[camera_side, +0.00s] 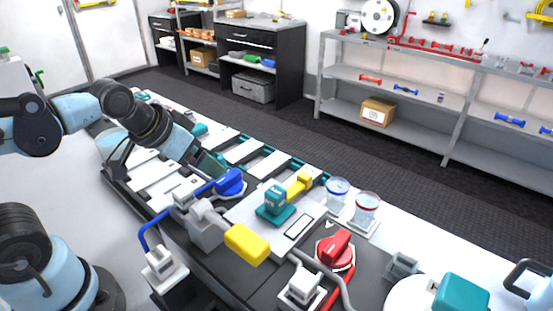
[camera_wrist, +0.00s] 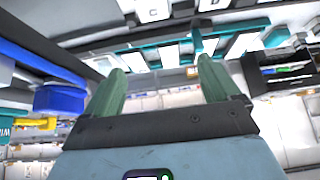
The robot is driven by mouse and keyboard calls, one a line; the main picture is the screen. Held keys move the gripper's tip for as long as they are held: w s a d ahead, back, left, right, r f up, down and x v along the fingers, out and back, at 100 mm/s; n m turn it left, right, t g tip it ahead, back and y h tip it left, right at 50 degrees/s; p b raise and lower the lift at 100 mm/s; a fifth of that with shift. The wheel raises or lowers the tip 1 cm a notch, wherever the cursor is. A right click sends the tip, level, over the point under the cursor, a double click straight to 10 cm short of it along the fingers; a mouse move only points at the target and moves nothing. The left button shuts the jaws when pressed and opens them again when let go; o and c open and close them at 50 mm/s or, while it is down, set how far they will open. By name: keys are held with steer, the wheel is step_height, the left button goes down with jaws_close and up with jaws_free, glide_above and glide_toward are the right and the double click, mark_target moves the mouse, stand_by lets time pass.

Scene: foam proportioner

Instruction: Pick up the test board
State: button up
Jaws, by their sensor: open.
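I cannot tell for certain which thing is the test board. Several flat white boards (camera_side: 243,151) lie in teal holders along the back of the long table in the side view. White boards (camera_wrist: 169,55) between teal strips also show past my fingertips in the wrist view. My gripper (camera_side: 213,164) is low over this row, left of the blue knob. In the wrist view my gripper (camera_wrist: 160,68) has its two green fingers spread, with nothing between them. The fingers look apart from the boards, but the exact gap is hard to judge.
A blue-handled valve (camera_side: 230,182) stands close to my gripper, and its blue part (camera_wrist: 60,98) shows at left in the wrist view. A teal-and-yellow valve (camera_side: 275,201), clear cups (camera_side: 366,208) and a red knob (camera_side: 335,251) stand farther right.

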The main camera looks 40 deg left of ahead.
steer(key=w+a+r+g, duration=0.3)
steer(key=w+a+r, duration=0.1)
steer(key=w, duration=0.6)
steer(key=g, duration=0.3)
glide_toward(243, 150)
steer(key=f, duration=0.8)
steer(key=shift+w+f, duration=0.15)
steer(key=shift+w, duration=0.15)
steer(key=c, duration=1.2)
